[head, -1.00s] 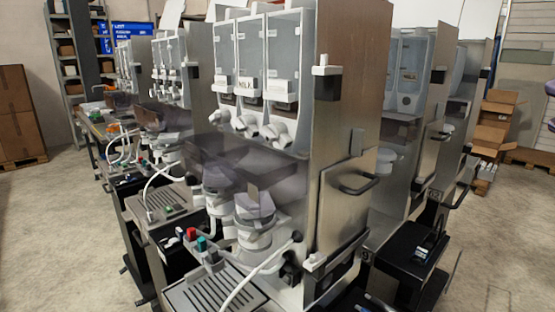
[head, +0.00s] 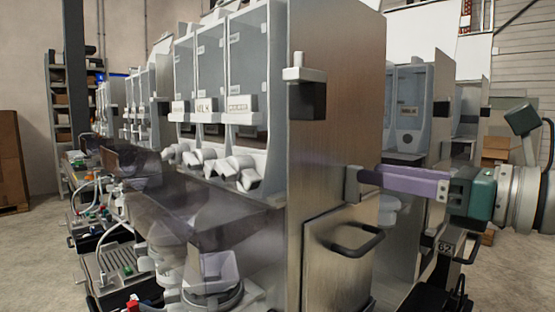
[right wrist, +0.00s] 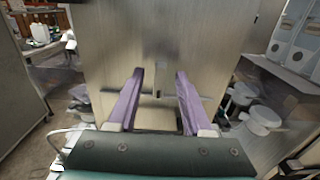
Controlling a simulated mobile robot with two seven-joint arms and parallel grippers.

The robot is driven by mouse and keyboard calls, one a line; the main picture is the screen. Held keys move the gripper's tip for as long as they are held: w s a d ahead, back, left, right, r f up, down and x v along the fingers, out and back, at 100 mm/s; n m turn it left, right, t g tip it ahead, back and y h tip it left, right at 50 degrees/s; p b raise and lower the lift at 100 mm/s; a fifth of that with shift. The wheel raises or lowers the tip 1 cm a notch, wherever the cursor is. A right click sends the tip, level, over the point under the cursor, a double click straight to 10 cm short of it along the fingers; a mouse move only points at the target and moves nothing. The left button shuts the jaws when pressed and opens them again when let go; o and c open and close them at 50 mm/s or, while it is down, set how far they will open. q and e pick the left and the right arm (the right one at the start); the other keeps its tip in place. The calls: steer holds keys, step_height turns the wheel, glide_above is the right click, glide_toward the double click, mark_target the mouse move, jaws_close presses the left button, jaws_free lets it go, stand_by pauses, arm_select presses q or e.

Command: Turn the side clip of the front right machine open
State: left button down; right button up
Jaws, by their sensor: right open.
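The front right machine (head: 335,150) stands close, with a flat metal side panel facing right. A small grey clip (head: 353,184) sits on that panel above a dark bar handle (head: 362,243). My right gripper (head: 374,177) comes in from the right with purple fingers level with the clip, tips close to it. In the right wrist view the fingers (right wrist: 160,76) are spread, one on each side of the small clip (right wrist: 159,88). I cannot tell whether they touch it. My left gripper is not in view.
A white and black latch (head: 306,92) sits higher on the same panel. More machines (head: 408,100) stand behind to the right, and a row of machines (head: 130,100) runs back to the left. Open floor (head: 28,255) lies at the far left.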

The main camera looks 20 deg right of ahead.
steer(key=shift+x, duration=1.15)
steer(key=shift+c, duration=0.2)
jaws_close()
